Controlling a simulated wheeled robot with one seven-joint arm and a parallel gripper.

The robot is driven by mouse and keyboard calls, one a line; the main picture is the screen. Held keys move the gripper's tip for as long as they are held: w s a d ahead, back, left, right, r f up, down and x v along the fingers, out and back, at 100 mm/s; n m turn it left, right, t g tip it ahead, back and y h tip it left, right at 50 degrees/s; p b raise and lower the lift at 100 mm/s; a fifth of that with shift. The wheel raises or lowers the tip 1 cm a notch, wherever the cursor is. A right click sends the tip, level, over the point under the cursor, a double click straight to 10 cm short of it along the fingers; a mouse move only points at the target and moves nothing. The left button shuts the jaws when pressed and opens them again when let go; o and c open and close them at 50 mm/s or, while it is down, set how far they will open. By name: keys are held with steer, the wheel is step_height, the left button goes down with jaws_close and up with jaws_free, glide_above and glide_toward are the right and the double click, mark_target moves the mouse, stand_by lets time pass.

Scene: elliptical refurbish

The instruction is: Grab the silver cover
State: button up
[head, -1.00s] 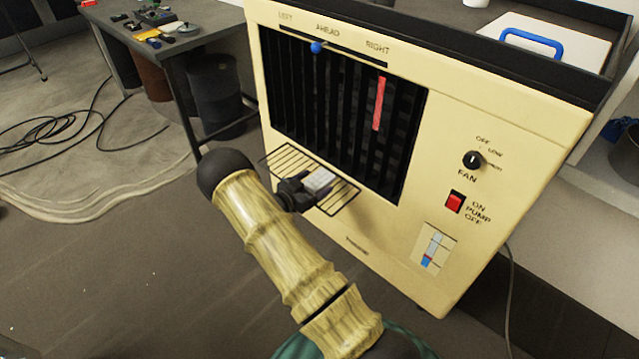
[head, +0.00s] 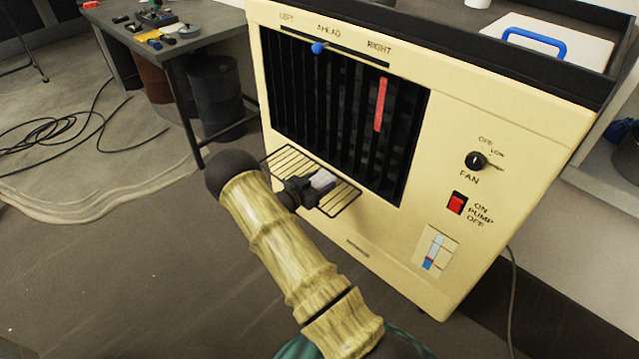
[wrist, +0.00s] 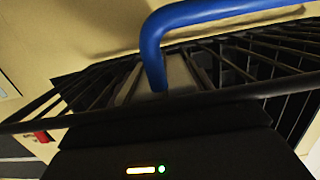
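A pale, whitish-silver flat panel (head: 580,43) with a blue handle (head: 533,42) lies on the dark top of the beige cooler, at the upper right of the head view. My gripper (head: 318,184) is well below it, at the wire rack (head: 340,199) on the cooler's front. A small pale grey piece shows at the gripper's end; I cannot tell whether it is part of the gripper. In the wrist view a thick blue bar (wrist: 155,50) crosses close in front of a grey strip (wrist: 182,72) and the dark rack wires (wrist: 260,62). Finger opening is not clear.
The beige cooler (head: 440,115) has a black louvred front, a fan knob (head: 475,160) and a red pump switch (head: 456,203). A dark table (head: 205,25) with small items stands at the back left. Black cables (head: 60,130) lie on the floor.

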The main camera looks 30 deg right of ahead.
mark_target(320, 180)
steer(key=shift+c, duration=1.3)
step_height(320, 180, up, 10)
steer(key=p, duration=0.3)
